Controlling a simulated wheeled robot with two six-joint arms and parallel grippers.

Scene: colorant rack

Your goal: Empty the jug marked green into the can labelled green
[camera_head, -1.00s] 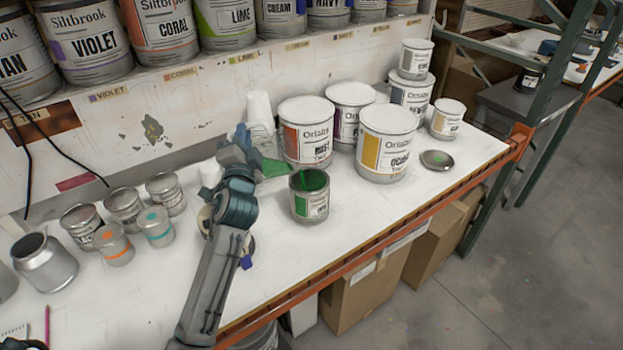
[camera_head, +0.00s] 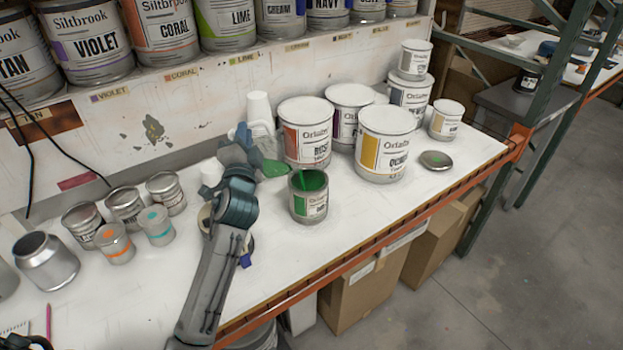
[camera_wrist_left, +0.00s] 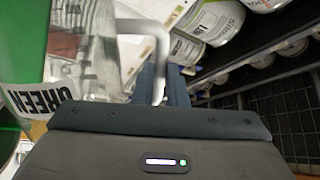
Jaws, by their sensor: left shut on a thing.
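The can labelled green (camera_head: 309,207) stands open on the bench, with a green patch on its label and green paint inside. My left gripper (camera_head: 238,150) is shut on the jug marked green (camera_head: 272,167), above the bench just left of the can. Green shows in the jug's lower part, close to the can's rim; the gripper hides much of the jug. In the left wrist view the jug's GREEN label (camera_wrist_left: 40,100) and pale handle (camera_wrist_left: 152,30) show, with green at the left edge. My right gripper is not in view.
Large Orlabs cans, rust (camera_head: 305,135) and ochre (camera_head: 382,145), stand behind and right of the green can. White cups (camera_head: 259,108) stand behind the jug. A round lid (camera_head: 435,160) lies at right. Small tins (camera_head: 125,207) stand at left. The bench's front edge (camera_head: 345,255) is clear.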

